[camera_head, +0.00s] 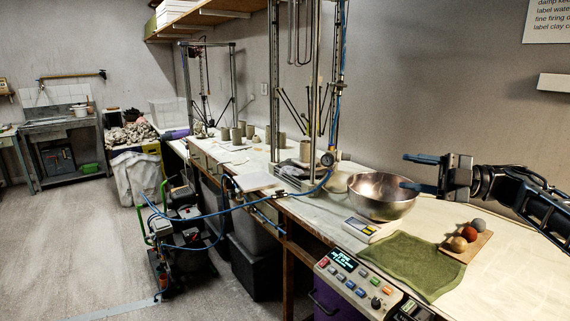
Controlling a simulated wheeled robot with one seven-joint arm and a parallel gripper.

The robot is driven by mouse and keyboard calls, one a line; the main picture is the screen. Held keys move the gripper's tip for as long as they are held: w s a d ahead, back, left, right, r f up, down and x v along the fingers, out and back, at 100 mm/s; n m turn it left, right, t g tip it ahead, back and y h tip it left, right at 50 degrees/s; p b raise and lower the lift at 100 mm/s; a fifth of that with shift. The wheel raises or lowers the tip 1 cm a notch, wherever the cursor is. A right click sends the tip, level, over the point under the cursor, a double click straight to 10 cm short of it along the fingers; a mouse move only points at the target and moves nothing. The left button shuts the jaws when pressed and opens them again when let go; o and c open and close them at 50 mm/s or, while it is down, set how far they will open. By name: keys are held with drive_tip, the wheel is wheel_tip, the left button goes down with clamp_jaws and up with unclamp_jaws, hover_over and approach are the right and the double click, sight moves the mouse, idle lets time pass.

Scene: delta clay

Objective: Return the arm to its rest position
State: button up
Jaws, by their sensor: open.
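My gripper (413,172) reaches in from the right edge on my dark arm. Its two blue fingers point left, spread apart with nothing seen between them. The fingers are over the right rim of a steel bowl (372,190) on the workbench; I cannot tell whether the lower finger touches it. The bowl looks empty from what shows of its inside.
On the workbench (478,295) lie a green cloth (408,264) and a wooden board (484,243) with three balls (469,233). A control panel (355,282) is at the front edge. A clay-printer frame (317,95) stands behind left. Open floor (80,240) lies left.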

drive_tip(key=s+a+f+m+t+y+b, duration=0.1)
drive_tip(key=s+a+f+t+y, duration=0.2)
drive_tip(key=a, duration=0.4)
drive_tip(key=s+a+f+m+y+b, duration=0.1)
drive_tip(key=s+a+f+m, duration=0.15)
drive_tip(key=a+f, duration=0.35)
drive_tip(key=s+a+f+m+t+h+b, duration=0.2)
drive_tip(key=s+a+f+m+t+h, duration=0.45)
drive_tip(key=s+m+t, duration=0.55)
drive_tip(key=s+d+f+m+t+h+b, duration=0.1)
drive_tip(key=s+f+m+h, duration=0.35)
drive_tip(key=s, duration=0.25)
drive_tip(key=s+d+f+m+h+b, duration=0.1)
drive_tip(key=s+d+f+m+h, duration=0.15)
drive_tip(key=s+m+h, duration=0.35)
drive_tip(key=s+f+m+t+h+b, duration=0.1)
drive_tip(key=s+f+m+h, duration=0.1)
drive_tip(key=s+f+h, duration=0.45)
drive_tip(key=s+d+g+b, duration=0.1)
drive_tip(key=s+d+g, duration=0.2)
drive_tip(key=s, duration=0.8)
drive_tip(key=s+d+r+g+y+b, duration=0.1)
drive_tip(key=s+d+g, duration=0.3)
drive_tip(key=s+d, duration=0.3)
drive_tip(key=v, duration=0.3)
drive_tip(key=shift+s, duration=0.4)
drive_tip(key=shift+o, duration=0.5)
drive_tip(key=shift+f, duration=0.15)
